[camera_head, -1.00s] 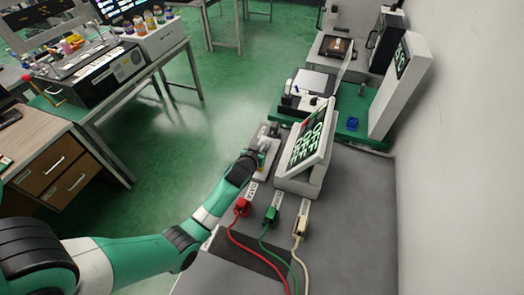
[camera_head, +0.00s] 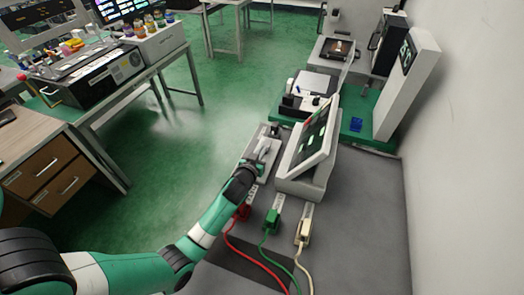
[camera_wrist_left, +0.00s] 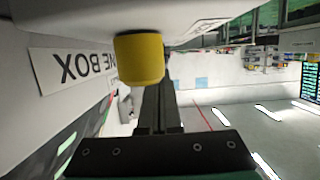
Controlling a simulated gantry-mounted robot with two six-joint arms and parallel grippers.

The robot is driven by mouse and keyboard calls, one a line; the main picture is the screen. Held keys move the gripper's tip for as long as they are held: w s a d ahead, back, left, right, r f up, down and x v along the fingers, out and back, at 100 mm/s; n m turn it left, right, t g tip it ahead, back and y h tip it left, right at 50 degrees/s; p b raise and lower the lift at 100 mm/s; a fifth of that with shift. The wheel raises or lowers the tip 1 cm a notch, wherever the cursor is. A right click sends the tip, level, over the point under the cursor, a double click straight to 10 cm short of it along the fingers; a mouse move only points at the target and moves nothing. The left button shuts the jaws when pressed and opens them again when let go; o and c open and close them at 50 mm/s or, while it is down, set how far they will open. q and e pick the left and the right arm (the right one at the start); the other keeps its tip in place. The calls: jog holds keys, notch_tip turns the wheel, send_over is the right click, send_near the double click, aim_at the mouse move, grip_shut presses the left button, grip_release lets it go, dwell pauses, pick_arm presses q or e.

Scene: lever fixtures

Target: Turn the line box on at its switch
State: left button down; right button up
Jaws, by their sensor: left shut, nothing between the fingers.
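The line box (camera_head: 270,167) is a low pale-grey fixture on the grey bench, left of the tilted display. In the left wrist view its "LINE BOX" label (camera_wrist_left: 75,68) appears upside down. A yellow round-ended switch part (camera_wrist_left: 139,59) stands out from the pale box face there. My left gripper (camera_head: 262,156) is over the line box in the head view. In the left wrist view its dark fingers (camera_wrist_left: 158,105) are shut and empty, right by the yellow part. I cannot tell whether they touch. The switch is mostly hidden by the gripper in the head view.
The tilted display (camera_head: 312,145) stands just right of the line box. Red (camera_head: 243,212), green (camera_head: 271,221) and cream (camera_head: 303,232) plugs with cables lie in front. Equipment on a green base (camera_head: 357,136) stands behind. A wall bounds the right side.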

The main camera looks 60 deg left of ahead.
pick_arm(q)
jog(key=r+p, duration=0.1)
jog(key=r, duration=0.2)
jog(key=r+p, duration=0.1)
jog(key=shift+s+d+r+p, duration=0.3)
jog(key=shift+d+r+p, duration=0.05)
jog(key=s+d+r+p, duration=0.4)
jog(key=s+d+r, duration=0.4)
jog(key=d, duration=0.2)
jog(key=shift+s+p, duration=0.35)
jog(key=shift+s, duration=0.05)
jog(key=shift+r, duration=0.1)
